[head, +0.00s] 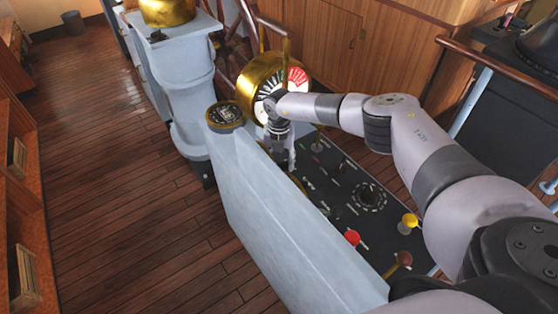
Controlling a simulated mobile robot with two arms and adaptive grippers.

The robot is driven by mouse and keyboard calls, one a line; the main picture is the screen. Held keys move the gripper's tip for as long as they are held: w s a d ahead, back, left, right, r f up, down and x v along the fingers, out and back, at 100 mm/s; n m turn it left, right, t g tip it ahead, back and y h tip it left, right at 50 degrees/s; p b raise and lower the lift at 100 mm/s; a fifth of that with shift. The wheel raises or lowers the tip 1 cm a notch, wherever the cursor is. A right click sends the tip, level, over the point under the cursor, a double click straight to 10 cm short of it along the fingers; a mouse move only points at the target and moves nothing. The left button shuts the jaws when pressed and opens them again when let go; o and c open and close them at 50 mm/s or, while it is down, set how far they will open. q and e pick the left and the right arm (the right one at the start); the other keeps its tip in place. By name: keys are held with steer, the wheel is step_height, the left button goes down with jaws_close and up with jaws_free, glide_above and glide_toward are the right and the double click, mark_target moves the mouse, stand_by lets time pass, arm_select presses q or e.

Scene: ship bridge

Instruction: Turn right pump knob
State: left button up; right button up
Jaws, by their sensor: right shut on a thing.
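My right arm reaches in from the right over the dark control panel (335,190) of a grey console. My right gripper (287,165) points down at the panel's far left part, close behind the grey side wall. It is shut on a small knob there, which the fingers and the wall mostly hide; I cannot read its label or its turn angle. My left gripper is not in view.
The panel also carries a red knob (352,237), a yellow knob (410,220), a brown-knobbed lever (404,259) and a round dial (369,197). A brass telegraph (262,80) stands just beyond the gripper. Wooden floor (120,200) is clear at left.

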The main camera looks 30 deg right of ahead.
steer(key=shift+c, duration=0.9)
steer(key=n+b, duration=0.2)
steer(key=shift+f+n, duration=0.15)
steer(key=shift+n, duration=0.25)
steer(key=n+b, duration=0.3)
steer(key=shift+n, duration=0.3)
steer(key=n+b, duration=0.3)
steer(key=n, duration=0.1)
steer(key=shift+n+b, duration=0.7)
steer(key=shift+n, duration=0.1)
steer(key=shift+r, duration=0.2)
